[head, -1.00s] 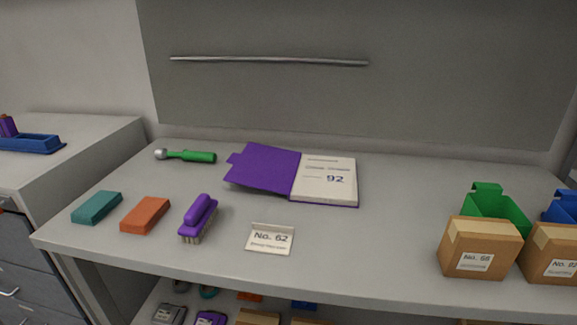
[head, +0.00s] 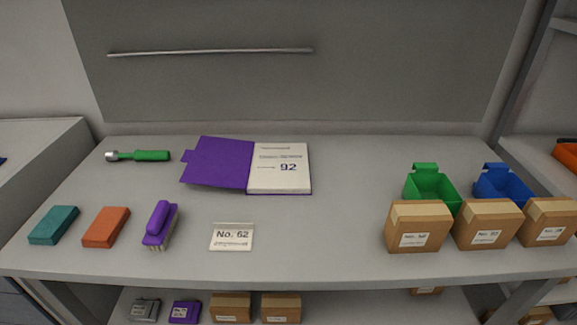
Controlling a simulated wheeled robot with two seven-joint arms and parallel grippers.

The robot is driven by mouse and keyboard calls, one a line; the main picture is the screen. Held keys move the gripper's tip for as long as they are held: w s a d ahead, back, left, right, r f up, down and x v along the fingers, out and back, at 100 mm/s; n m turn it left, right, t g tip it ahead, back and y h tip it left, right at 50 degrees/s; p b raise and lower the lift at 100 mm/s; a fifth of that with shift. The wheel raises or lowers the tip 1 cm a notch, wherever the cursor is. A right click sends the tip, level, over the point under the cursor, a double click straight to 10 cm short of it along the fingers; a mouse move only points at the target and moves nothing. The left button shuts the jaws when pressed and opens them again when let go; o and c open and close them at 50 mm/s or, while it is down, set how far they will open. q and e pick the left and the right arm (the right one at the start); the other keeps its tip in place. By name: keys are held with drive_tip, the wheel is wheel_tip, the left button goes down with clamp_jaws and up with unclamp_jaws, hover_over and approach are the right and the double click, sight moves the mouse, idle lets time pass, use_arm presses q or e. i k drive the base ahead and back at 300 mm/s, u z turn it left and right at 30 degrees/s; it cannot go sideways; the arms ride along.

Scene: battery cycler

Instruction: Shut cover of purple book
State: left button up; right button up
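The purple book (head: 281,169) lies open near the back middle of the grey table. Its purple cover (head: 221,164) is folded out to the left and lies about flat, with a small tab at its left edge. The white page on the right shows the number 92. Neither of my grippers is in the head view.
On the table (head: 330,225) are a green-handled tool (head: 140,156), a teal block (head: 54,225), an orange block (head: 106,227), a purple brush (head: 160,225) and a No. 62 card (head: 232,237). Cardboard boxes (head: 417,226), a green bin (head: 430,186) and a blue bin (head: 503,186) stand right.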

sight(214, 161)
drive_tip(key=z, duration=3.1)
drive_tip(key=k, duration=1.65)
drive_tip(key=u, duration=2.6)
